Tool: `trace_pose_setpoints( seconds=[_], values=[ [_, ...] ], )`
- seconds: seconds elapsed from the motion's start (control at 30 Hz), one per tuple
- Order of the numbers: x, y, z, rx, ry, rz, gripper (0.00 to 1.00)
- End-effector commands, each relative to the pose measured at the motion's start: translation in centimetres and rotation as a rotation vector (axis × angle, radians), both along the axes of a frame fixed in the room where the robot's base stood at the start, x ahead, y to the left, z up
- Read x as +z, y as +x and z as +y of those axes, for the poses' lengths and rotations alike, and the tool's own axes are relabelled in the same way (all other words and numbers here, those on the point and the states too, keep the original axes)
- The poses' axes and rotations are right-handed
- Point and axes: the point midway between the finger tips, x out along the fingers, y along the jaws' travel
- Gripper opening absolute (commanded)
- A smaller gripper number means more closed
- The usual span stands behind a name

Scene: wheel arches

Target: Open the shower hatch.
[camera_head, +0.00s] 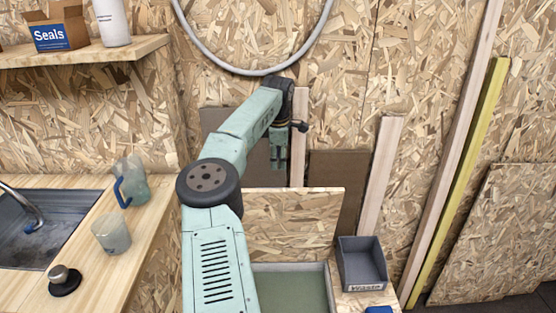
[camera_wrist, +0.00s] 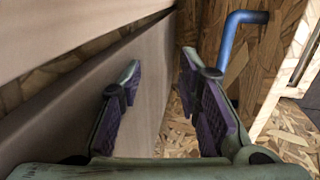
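My gripper (camera_head: 278,162) points down in front of the back wall, above and behind an upright chipboard panel (camera_head: 295,225). In the wrist view my gripper (camera_wrist: 160,66) is open, with its two purple-padded fingers apart and nothing between them. A bent blue handle (camera_wrist: 232,48) shows just beyond the right finger, on a chipboard surface. The gripper does not touch it as far as I can see. The handle does not show in the head view. I cannot tell for sure which panel is the shower hatch.
A green-floored tray (camera_head: 294,266) and a grey bin (camera_head: 361,262) stand in front of the chipboard panel. A counter with a sink (camera_head: 45,225), a jug (camera_head: 131,182) and a cup (camera_head: 111,234) is at left. Boards (camera_head: 382,175) lean at right. A grey hose (camera_head: 258,71) hangs above.

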Motion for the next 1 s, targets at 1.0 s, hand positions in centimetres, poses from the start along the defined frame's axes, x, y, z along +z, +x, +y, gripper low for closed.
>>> trace_pose_setpoints(
  seconds=[1.0],
  values=[
    [10.7, -2.2, -0.2, -0.004, -0.003, 0.000, 0.27]
  ],
)
